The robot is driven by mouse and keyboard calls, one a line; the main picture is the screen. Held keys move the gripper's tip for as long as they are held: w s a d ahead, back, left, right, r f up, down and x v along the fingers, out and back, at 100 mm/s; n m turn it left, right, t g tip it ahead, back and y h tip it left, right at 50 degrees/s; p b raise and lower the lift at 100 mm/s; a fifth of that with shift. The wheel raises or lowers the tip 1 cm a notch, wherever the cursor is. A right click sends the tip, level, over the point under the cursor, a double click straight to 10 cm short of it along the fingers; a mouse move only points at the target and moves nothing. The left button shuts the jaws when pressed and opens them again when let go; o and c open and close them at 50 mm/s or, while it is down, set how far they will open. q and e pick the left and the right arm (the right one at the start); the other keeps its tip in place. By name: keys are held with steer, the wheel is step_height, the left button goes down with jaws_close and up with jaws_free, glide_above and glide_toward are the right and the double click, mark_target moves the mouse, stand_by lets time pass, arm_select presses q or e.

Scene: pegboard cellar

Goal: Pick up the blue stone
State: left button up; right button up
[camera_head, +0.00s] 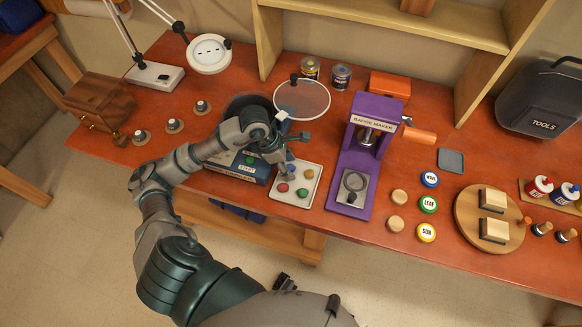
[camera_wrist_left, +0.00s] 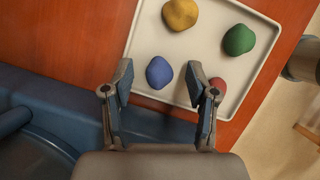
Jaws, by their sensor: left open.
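The blue stone (camera_wrist_left: 159,72) lies in a pale tray (camera_wrist_left: 145,38), near the edge closest to my gripper in the left wrist view. My left gripper (camera_wrist_left: 160,84) is open, and its two fingertips appear on either side of the stone with gaps. I cannot tell its height above the tray. In the head view my left gripper (camera_head: 284,166) hangs over the back left of the tray (camera_head: 293,203) and largely hides the blue stone.
The tray also holds a yellow stone (camera_wrist_left: 180,14), a green stone (camera_wrist_left: 239,40) and a red stone (camera_wrist_left: 217,86). A blue machine (camera_head: 240,170) stands left of the tray, and a purple badge maker (camera_head: 362,150) stands right. A round clear lid (camera_head: 302,99) is behind.

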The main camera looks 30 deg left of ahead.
arm_select(q)
steer(key=shift+a, duration=0.15)
steer(key=shift+a, duration=0.1)
steer(key=c, duration=1)
steer(key=shift+c, duration=0.4)
